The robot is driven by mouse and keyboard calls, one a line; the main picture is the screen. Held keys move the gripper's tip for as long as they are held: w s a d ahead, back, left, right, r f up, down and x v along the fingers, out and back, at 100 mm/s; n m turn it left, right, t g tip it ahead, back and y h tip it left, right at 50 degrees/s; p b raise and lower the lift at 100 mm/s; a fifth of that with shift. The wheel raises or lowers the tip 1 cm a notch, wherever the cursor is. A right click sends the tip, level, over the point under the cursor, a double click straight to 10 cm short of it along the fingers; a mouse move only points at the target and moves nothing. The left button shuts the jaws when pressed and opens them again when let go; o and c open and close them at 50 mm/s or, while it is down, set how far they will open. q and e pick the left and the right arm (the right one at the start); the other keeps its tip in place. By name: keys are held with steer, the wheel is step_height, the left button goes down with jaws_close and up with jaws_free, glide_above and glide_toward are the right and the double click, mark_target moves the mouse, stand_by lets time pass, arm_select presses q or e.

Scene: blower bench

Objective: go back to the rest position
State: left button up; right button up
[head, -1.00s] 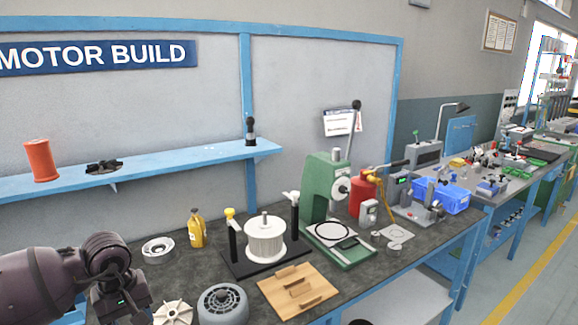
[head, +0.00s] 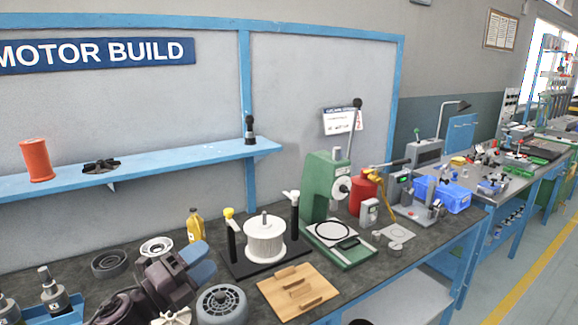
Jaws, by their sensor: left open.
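My left gripper (head: 199,262) is in the lower left of the head view, above the dark bench top (head: 370,275). Its blue-grey fingers point up and to the right, and it is open with nothing seen between the fingers. The dark arm link behind it comes in from the bottom edge. The gripper is in front of the yellow bottle (head: 195,226) and partly covers the white fan wheel (head: 172,317) area. A grey finned motor housing (head: 222,304) stands just right of it. My right gripper is not in view.
A spool (head: 265,238) on a black stand, a wooden block tray (head: 298,290) and a green press (head: 322,190) stand to the right. A metal ring (head: 156,246) and a dark ring (head: 110,263) lie behind the gripper. Dark-and-silver tools (head: 52,288) stand at lower left.

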arm_select(q)
steer(key=s+a+f+n+y, duration=0.2)
steer(key=a+f+n+y, duration=0.15)
steer(key=f+n, duration=0.3)
steer(key=s+a+f+n+t+y, duration=0.1)
steer(key=s+a+f+n+y, duration=0.15)
steer(key=f+n+y, duration=0.4)
steer(key=s+a+f+n+y, duration=0.1)
steer(key=s+a+f+n, duration=0.15)
steer(key=f+n, duration=0.4)
steer(key=s+a+f+n+g+y, duration=0.1)
steer(key=s+f+n, duration=0.3)
steer(key=s, duration=0.5)
steer(key=s+a+f+n+g+y, duration=0.1)
steer(key=s+f+n+g+y, duration=0.1)
steer(key=s+f, duration=0.6)
steer(key=shift+s+f+n+g+y, duration=0.3)
steer(key=shift+s+n+g, duration=0.4)
steer(key=shift+s+n, duration=0.3)
steer(key=shift+a, duration=0.1)
